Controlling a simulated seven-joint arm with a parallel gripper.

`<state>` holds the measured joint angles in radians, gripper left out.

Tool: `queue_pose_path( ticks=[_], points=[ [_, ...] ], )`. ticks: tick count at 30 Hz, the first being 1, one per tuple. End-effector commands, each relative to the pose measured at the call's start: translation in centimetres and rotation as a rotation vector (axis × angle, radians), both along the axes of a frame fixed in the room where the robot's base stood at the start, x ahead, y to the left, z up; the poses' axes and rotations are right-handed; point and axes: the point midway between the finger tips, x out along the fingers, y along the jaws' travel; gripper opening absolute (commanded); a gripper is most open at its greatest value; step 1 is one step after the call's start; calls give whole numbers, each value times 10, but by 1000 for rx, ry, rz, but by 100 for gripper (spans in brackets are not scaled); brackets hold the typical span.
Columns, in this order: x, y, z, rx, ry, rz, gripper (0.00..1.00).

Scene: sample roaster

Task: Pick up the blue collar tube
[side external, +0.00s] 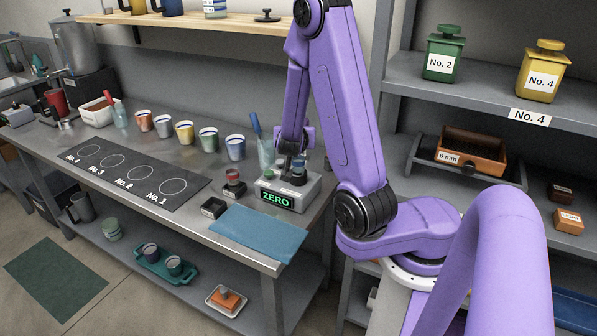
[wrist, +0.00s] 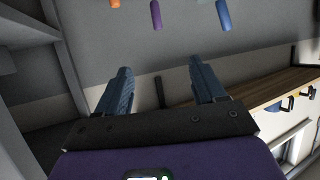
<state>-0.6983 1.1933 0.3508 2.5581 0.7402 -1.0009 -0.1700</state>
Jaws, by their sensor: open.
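My gripper (side external: 291,148) is low over the grey scale (side external: 287,190), with its fingertips hard to make out in the side view. In the wrist view my gripper (wrist: 160,80) has its two blue-grey fingers wide apart, with nothing between them. A small tube with a bluish band (side external: 298,168) shows at the scale's top, close by the gripper; it may be the blue collar tube, but it is small and partly hidden. A red-collared tube (side external: 233,177) stands in a dark holder left of the scale.
A dark empty holder (side external: 213,207) and a blue cloth (side external: 245,232) lie in front of the scale. A glass jar (side external: 266,153) with a blue-handled tool stands behind it. Several coloured cups (side external: 208,139) line the bench. A black numbered mat (side external: 135,177) holds nothing.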

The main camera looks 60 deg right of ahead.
Motion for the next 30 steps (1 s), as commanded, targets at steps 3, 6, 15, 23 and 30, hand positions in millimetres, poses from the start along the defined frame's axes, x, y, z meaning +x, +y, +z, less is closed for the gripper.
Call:
queue_pose_path(
  ticks=[3,6,15,23,30],
  points=[
    [-1,1,-32,7,12,1,69],
    [-1,1,-56,6,11,2,69],
    [0,1,-102,3,1,2,69],
    [5,-11,-113,2,-2,-1,69],
    [14,-32,-122,2,-1,-1,69]
  ],
)
